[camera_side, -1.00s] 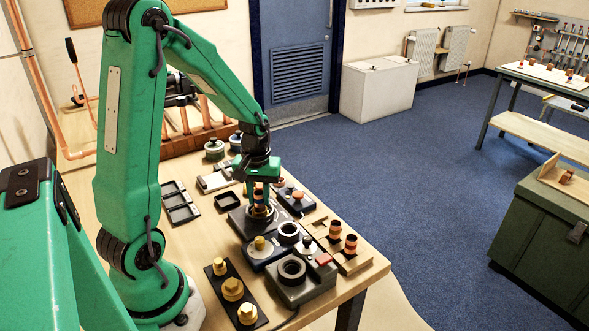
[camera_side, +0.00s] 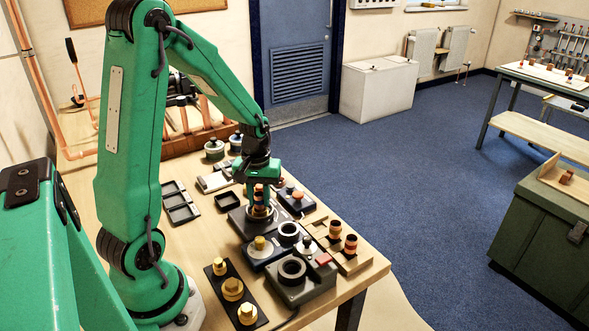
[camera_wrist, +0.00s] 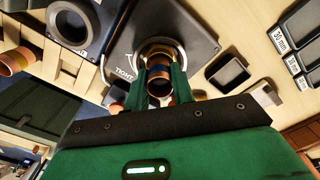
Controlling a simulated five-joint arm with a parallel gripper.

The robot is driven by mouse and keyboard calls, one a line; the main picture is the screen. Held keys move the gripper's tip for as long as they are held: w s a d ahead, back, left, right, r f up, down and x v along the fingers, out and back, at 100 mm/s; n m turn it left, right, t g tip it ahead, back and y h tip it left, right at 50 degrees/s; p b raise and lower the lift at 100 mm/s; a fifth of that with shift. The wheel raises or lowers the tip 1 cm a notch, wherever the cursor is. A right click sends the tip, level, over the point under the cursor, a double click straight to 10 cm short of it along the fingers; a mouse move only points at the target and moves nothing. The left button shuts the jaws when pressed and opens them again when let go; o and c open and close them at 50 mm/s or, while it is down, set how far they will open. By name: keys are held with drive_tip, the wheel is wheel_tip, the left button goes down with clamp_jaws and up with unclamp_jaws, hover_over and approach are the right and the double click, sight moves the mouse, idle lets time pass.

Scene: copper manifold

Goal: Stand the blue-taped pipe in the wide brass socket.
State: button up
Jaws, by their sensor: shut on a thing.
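My gripper (camera_side: 259,187) is shut on a banded pipe (camera_side: 259,199), upright over a dark plate (camera_side: 236,221). In the wrist view, the pipe's open copper end (camera_wrist: 159,87) shows between my two green fingers. The brass ring of the socket (camera_wrist: 161,48) lies just beyond it, beside the lettering "TIGHT".
Two banded pipes (camera_side: 350,244) stand in a wooden rack at the right. Brass fittings (camera_side: 233,289) line a black strip.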

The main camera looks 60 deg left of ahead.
sight(259, 194)
drive_tip(key=shift+f, duration=0.35)
drive_tip(key=o, duration=0.7)
drive_tip(key=shift+r, duration=0.1)
drive_tip(key=shift+r, duration=5.4)
drive_tip(key=s+d+r+m+t, duration=0.2)
drive_tip(key=s+d+r+m, duration=0.1)
drive_tip(key=d, duration=0.2)
drive_tip(key=s+d+r+m+t, duration=0.1)
drive_tip(key=s+d+r+m, duration=0.1)
drive_tip(key=d, duration=0.3)
drive_tip(key=s+d+r+m+t, duration=0.2)
drive_tip(key=s+d+r+m, duration=0.1)
drive_tip(key=d+m, duration=0.2)
drive_tip(key=shift+s+r+t, duration=0.3)
drive_tip(key=shift+r, duration=0.05)
